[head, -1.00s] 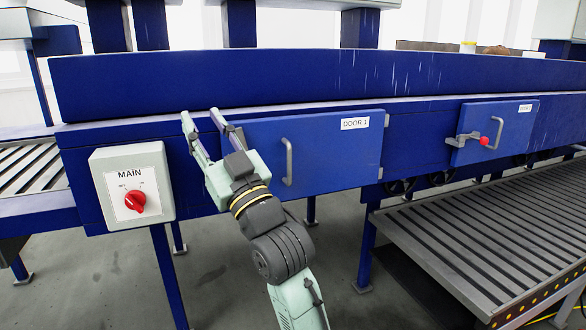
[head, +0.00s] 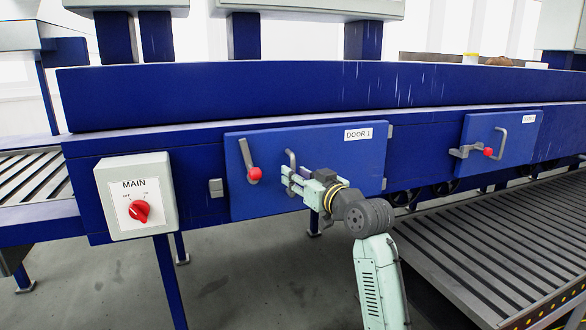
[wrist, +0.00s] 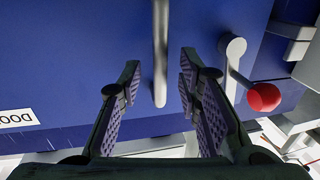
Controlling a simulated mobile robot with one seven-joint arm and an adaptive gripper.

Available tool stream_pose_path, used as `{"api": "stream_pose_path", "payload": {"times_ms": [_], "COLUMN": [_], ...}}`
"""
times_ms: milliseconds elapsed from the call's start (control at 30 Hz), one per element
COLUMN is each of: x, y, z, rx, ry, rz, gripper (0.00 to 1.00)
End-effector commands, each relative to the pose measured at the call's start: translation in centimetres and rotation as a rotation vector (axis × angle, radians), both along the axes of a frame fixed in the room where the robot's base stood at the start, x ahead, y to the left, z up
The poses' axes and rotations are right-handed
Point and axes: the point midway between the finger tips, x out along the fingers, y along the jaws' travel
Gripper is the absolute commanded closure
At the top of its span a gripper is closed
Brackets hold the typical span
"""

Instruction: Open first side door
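The blue Door 1 (head: 345,175) is labelled "DOOR 1" and looks flush with the blue frame. Its grey handle (head: 290,158) is a vertical bar near the middle-left of the panel. A grey latch lever with a red knob (head: 254,174) hangs down at the door's left side, apart from the grey catch (head: 216,188) on the frame. My gripper (head: 289,180) is at the handle's lower part. In the wrist view my gripper (wrist: 160,75) is open, with a finger on each side of the handle (wrist: 160,45) and gaps visible. The red knob (wrist: 264,97) is right of the fingers.
A grey MAIN switch box (head: 137,196) with a red rotary knob is on the left. A second blue door (head: 512,139) with its lever lying sideways is on the right. A roller conveyor (head: 490,235) runs at the lower right. The floor below Door 1 is mostly open.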

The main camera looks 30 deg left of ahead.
Motion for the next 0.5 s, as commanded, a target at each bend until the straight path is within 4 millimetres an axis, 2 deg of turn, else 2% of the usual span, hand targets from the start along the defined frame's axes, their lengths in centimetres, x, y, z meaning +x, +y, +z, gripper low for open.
{"api": "stream_pose_path", "payload": {"times_ms": [200, 500], "x": [1.0, 1.1], "y": [1.8, 2.0], "z": [0.1, 0.0], "rx": [0.001, 0.001], "ry": [0.0, 0.0], "rz": [0.0, 0.0], "gripper": [0.69, 0.69]}}
